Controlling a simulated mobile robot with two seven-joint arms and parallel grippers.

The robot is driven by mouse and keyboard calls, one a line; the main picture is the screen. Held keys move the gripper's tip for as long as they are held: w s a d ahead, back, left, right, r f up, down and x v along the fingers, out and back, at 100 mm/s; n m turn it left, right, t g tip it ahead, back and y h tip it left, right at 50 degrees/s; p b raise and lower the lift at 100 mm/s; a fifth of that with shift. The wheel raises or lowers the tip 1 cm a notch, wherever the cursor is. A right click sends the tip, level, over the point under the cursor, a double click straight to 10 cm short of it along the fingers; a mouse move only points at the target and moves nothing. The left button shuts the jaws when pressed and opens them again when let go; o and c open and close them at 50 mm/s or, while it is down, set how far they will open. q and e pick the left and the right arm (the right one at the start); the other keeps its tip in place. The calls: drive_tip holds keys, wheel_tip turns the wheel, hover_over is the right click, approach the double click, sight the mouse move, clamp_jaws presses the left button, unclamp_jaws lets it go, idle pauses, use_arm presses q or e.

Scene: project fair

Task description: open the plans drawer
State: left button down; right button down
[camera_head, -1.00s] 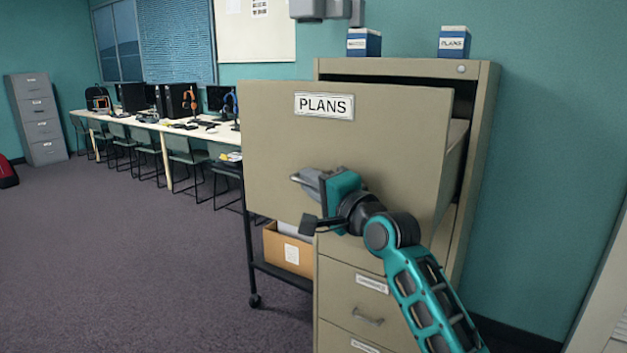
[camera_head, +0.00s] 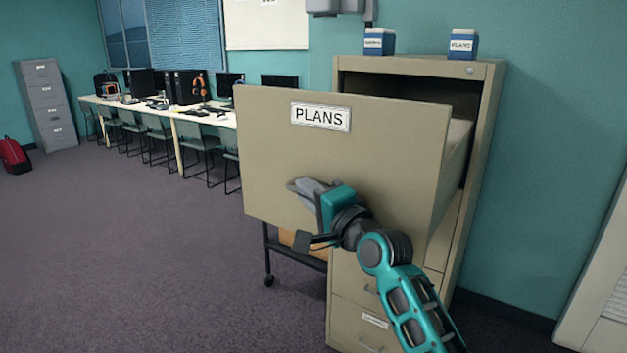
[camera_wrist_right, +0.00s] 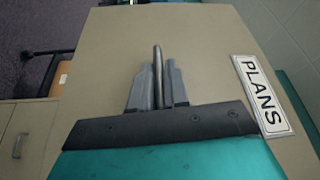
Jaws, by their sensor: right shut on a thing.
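The plans drawer (camera_head: 385,145) is the top drawer of a beige filing cabinet (camera_head: 490,130). It stands well out of the cabinet, with a dark opening behind its front. Its front carries a white PLANS label (camera_head: 320,117), which also shows in the right wrist view (camera_wrist_right: 262,95). My right gripper (camera_head: 305,190) is at the drawer front, below the label. In the right wrist view its two grey fingers (camera_wrist_right: 157,88) are shut on the drawer's handle (camera_wrist_right: 157,62), a thin upright bar there. The fingers hide part of the handle. My left gripper is not in view.
Two blue-and-white boxes (camera_head: 379,42) (camera_head: 463,45) stand on the cabinet top. A wheeled cart (camera_head: 268,255) is left of the cabinet, partly behind the drawer. A long desk (camera_head: 190,115) with computers and chairs lines the back wall.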

drive_tip(key=shift+s, duration=0.1)
drive_tip(key=c, duration=1.2)
unclamp_jaws()
drive_tip(key=v, duration=1.3)
